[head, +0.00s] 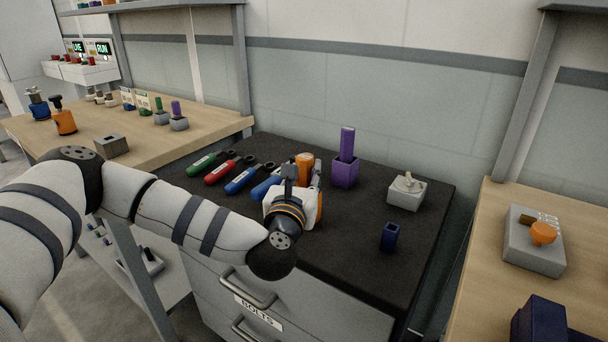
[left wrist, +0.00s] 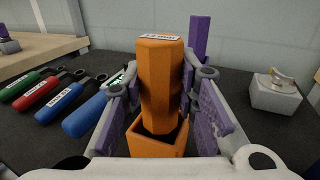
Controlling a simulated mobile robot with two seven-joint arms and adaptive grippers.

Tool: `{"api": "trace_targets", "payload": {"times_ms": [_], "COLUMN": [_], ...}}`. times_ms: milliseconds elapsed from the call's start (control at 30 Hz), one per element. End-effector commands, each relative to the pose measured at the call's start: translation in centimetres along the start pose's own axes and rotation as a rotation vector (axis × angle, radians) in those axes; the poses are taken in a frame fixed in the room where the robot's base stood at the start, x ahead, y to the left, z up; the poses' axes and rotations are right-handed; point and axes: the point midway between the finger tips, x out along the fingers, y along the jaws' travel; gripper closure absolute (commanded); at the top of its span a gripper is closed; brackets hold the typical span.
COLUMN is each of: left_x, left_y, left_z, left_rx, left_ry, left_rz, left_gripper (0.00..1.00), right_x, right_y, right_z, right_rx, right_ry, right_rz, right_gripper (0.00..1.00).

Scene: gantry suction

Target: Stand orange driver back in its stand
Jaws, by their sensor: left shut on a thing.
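The orange driver (left wrist: 160,75) has a thick handle with a white label on top. In the left wrist view it stands nearly upright, its lower end inside the mouth of the square orange stand (left wrist: 157,146). In the head view the top of the driver (head: 305,159) shows beyond my left gripper (head: 303,178), and only an edge of the stand shows. My left gripper also shows in the left wrist view (left wrist: 160,80), one finger on each side of the driver, shut on it. How deep the driver sits is hidden. My right gripper is not in view.
A purple driver stands in a purple stand (head: 345,174) just behind and right. Green, red and blue drivers (head: 238,181) lie to the left on the dark cabinet top (head: 350,250). A grey block (head: 407,194) and an empty navy stand (head: 389,238) are on the right.

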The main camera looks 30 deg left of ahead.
Motion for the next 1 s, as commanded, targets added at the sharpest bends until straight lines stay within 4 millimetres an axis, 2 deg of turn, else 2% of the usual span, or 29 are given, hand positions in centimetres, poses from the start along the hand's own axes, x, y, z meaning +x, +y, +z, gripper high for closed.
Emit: {"api": "trace_targets", "payload": {"times_ms": [167,200,267,300,667,767,1000], "left_x": [0.0,0.0,0.0,0.0,-0.4,-2.4,-8.7], "left_y": [0.0,0.0,0.0,0.0,-0.1,-0.1,-0.1], "left_z": [-0.5,-0.6,-0.5,-0.5,0.0,-0.3,-0.1], "left_rx": [0.001,0.001,0.001,0.001,0.0,0.001,0.0], "left_ry": [0.003,0.003,0.003,0.002,0.001,0.007,0.006], "left_rz": [0.0,0.0,0.0,0.0,-0.002,-0.004,-0.005], "left_gripper": [1.0,0.69,0.55,0.53,0.53,0.53,0.53], "right_x": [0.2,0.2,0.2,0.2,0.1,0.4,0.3], "right_y": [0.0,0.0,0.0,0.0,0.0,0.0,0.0], "right_z": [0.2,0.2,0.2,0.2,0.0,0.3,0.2], "right_rx": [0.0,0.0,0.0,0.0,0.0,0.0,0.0], "right_ry": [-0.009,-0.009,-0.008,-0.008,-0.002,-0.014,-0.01], "right_rz": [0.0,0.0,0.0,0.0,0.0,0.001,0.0], "right_gripper": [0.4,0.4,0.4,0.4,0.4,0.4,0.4]}}
